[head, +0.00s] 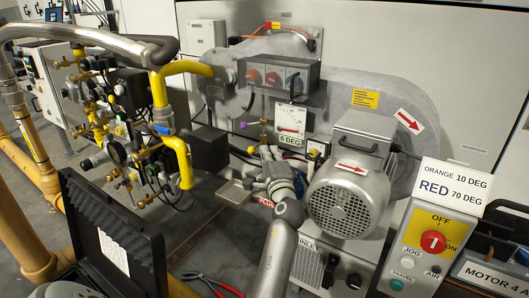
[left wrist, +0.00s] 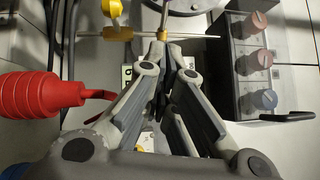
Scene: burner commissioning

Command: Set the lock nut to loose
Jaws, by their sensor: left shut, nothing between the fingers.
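A small brass fitting (left wrist: 162,34) with a thin cross rod shows in the left wrist view, just beyond my fingertips; I take it to be the lock nut, but its setting cannot be read. In the head view a small brass part (head: 263,125) stands left of the 6 DEG card. My left gripper (head: 266,152) is below it, reaching up toward the burner. It also shows in the left wrist view (left wrist: 166,52), shut and empty, its tips close to the fitting. Whether they touch it is unclear. My right gripper is not in view.
A control box with red knobs (head: 273,76) sits above, also in the wrist view (left wrist: 253,62). A red ribbed part (left wrist: 38,95) lies left of my fingers. The fan motor (head: 345,195) is close on the right. Brass valves and yellow pipes (head: 180,160) stand left.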

